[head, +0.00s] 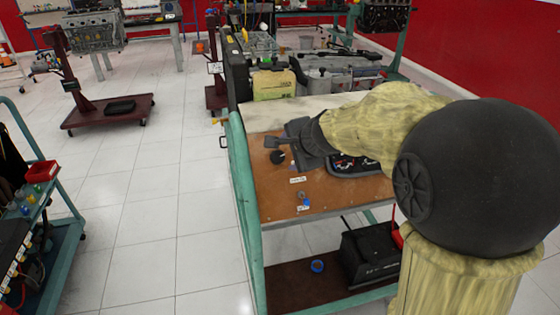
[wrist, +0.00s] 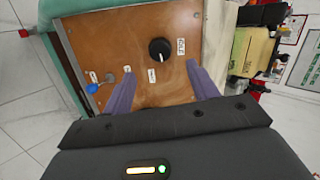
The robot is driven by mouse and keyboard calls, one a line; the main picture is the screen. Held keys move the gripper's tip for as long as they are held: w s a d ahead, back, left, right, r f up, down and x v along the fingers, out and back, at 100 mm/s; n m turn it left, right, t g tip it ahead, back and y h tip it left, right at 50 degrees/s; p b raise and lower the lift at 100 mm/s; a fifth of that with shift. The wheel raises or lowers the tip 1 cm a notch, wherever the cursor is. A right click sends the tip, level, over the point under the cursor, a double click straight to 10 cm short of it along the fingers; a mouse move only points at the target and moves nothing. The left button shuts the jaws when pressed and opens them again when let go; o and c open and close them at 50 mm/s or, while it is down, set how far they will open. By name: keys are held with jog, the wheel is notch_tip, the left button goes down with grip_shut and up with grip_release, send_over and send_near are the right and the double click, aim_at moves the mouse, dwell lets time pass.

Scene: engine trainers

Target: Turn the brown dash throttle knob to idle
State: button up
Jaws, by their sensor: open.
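A round black knob (head: 277,157) with a light pointer mark sits on the brown dash panel (head: 262,185). My gripper (head: 272,143) is open and empty above the panel, close to the knob in the picture. In the wrist view its two purple-grey fingers (wrist: 160,72) stand wide apart, apart from the knob.
A blue-headed part (wrist: 94,88) and a small metal fitting (wrist: 127,69) are on the panel left of the knob. A gauge cluster (head: 352,164) lies partly behind my arm. A teal frame (head: 243,190) edges the panel. A yellow container (head: 273,84) stands behind.

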aim_at(279, 156)
jog(key=b+x, duration=0.1)
jog(key=x, duration=0.7)
jog(key=shift+f+b, duration=0.1)
jog(key=shift+b, duration=0.25)
jog(key=shift+c, duration=0.2)
jog(key=c, duration=0.9)
